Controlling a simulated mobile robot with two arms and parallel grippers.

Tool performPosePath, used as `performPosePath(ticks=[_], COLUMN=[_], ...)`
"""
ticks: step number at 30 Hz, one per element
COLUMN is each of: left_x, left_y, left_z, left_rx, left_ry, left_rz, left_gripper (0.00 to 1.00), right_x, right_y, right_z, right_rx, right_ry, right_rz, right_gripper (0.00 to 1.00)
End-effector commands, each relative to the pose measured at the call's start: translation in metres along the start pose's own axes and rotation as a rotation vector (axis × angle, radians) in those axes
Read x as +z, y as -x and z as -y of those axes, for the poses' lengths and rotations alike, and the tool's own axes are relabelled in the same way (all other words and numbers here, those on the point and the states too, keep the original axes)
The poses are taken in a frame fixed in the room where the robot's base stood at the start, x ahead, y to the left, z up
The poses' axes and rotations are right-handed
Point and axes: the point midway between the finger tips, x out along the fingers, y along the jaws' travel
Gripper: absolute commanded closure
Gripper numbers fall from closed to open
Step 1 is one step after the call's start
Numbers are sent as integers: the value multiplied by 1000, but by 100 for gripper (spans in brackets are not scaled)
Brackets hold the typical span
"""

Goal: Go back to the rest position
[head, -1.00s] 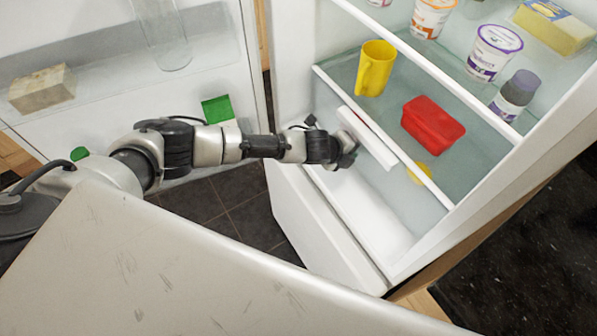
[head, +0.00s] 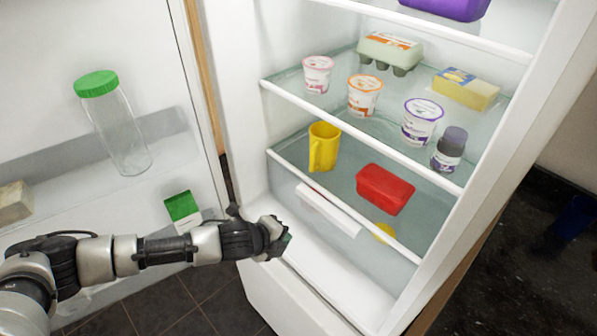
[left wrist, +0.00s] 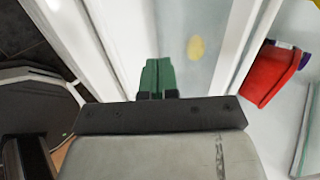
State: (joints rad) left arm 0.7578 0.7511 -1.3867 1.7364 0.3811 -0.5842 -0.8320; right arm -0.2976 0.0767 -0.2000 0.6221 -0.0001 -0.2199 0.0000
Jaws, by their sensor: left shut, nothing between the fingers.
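My left gripper (head: 284,240) reaches in from the left in the head view. It is at the front of the open fridge (head: 262,190), near the edge of the lower compartment. In the left wrist view its green fingertips (left wrist: 157,76) are together with nothing between them. My right gripper does not show.
The open fridge door (head: 60,130) with a green-lidded jar (head: 115,125) is at left. Shelves hold a yellow mug (head: 324,147), a red container (head: 384,190), yogurt cups (head: 364,96), an egg carton (head: 390,52) and a dark-capped bottle (head: 449,150). Dark floor (head: 180,310) shows below.

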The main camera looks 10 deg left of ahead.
Motion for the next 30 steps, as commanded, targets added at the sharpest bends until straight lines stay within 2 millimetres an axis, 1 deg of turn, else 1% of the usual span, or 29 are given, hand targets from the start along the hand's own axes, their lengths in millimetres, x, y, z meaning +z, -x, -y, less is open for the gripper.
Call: performPosePath(ticks=[3,5,8,9,11,12,13,15,16,19,21,24,30], left_x=[-1,-7,-33,-49,-75,-91,-102,-119,-124,-128,-123,-112,-96], left_y=[0,0,1,2,8,14,19,33,40,64,82,105,145], left_z=[0,-1,-1,-1,0,1,2,2,2,-8,-21,-44,-90], left_rx=[0,1,2,1,3,4,7,15,19,42,62,92,137], left_ry=[2,15,86,137,239,321,390,557,632,893,1073,1285,1576], left_rz=[-1,-7,-32,-46,-64,-71,-74,-67,-58,-3,57,156,343], left_gripper=[100,100,100,100,100,100,100,100,100,100,100,100,100], right_x=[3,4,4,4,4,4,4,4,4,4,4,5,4], right_y=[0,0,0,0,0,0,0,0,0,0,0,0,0], right_z=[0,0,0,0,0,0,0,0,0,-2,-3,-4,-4], right_rx=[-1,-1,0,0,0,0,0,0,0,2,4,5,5], right_ry=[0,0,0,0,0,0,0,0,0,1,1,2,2], right_rz=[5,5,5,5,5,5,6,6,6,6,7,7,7], right_gripper=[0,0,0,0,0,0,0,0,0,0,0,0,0])
